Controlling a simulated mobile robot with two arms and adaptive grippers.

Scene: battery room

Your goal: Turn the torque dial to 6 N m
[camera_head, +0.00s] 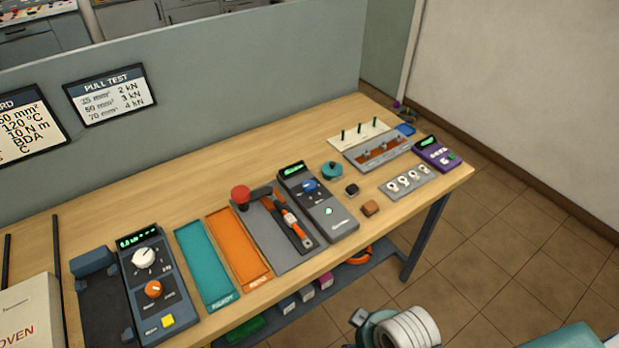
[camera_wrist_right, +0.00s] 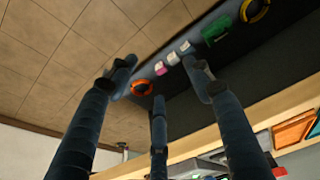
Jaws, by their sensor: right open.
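A dark grey tester (camera_head: 318,202) with a lit green display stands at the middle of the bench. A blue dial (camera_head: 309,185) sits on its upper face; I take this as the torque dial, but its scale is too small to read. Beside it an orange-and-black hand tool (camera_head: 291,222) lies on a grey plate with a red knob (camera_head: 241,195). My right gripper (camera_wrist_right: 160,80) shows in the right wrist view with its fingers spread and nothing between them. It is below the bench top, facing the lower shelf and floor, away from the dial. My left gripper is not in view.
A second tester (camera_head: 150,285) with white and orange dials stands at the left, its display in kN. Teal (camera_head: 206,262) and orange (camera_head: 238,249) trays lie between. A purple device (camera_head: 436,153) stands at the right end. The lower shelf holds an orange ring (camera_wrist_right: 142,87) and small boxes.

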